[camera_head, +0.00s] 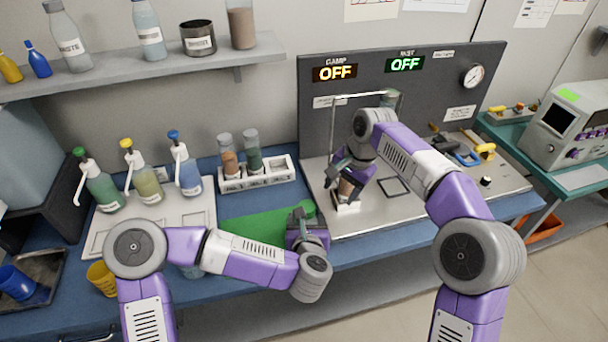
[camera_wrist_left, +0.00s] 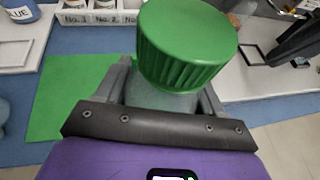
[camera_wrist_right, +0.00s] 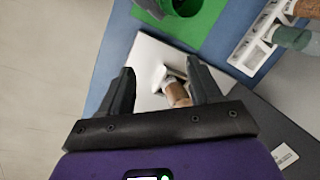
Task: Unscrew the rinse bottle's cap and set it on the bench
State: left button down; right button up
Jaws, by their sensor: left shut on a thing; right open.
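The rinse bottle's ribbed green cap (camera_wrist_left: 187,45) fills the top of the left wrist view, with the clear bottle body (camera_wrist_left: 160,98) below it. The cap sits on the bottle. The cap also shows at the top of the right wrist view (camera_wrist_right: 184,6). My right gripper (camera_head: 347,173) is open and apart from the cap, above the steel plate. A brown-filled vial (camera_wrist_right: 177,94) in a white holder shows beyond its fingers.
A white rack (camera_head: 262,177) with two vials stands behind the mat on the blue bench. Pump bottles stand on a pale tray (camera_head: 205,208) at left. The clamp panel (camera_head: 430,90) rises behind the steel plate (camera_head: 425,195). Part of the green mat is bare.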

aim_at(304, 203)
jog(key=s+a+r+m, duration=0.1)
jog(key=s+a+r, duration=0.1)
jog(key=a+r, duration=0.1)
jog(key=s+a+r+m+h, duration=0.1)
jog(key=s+a+r, duration=0.1)
jog(key=a+r, duration=0.1)
jog(key=s+a+r+m+g+h, duration=0.1)
jog(key=s+a+r, duration=0.1)
jog(key=a+r, duration=0.1)
jog(key=shift+s+r, duration=0.15)
jog(key=shift+r, duration=0.4)
jog(key=shift+s+a+r+h, duration=0.15)
jog(key=shift+s+r+h, duration=0.05)
jog(key=shift+s+h, duration=0.15)
jog(key=shift+f, duration=3.85)
jog(key=shift+c, duration=0.4)
jog(key=shift+w, duration=0.1)
jog(key=c, duration=1)
jog(key=n, duration=0.3)
jog(key=shift+r+n, duration=0.1)
jog(key=shift+n, duration=0.2)
jog(key=shift+c, duration=0.2)
jog(key=n, duration=0.3)
jog(key=shift+n, duration=0.4)
jog(key=n, duration=0.9)
jog(key=shift+s, duration=0.25)
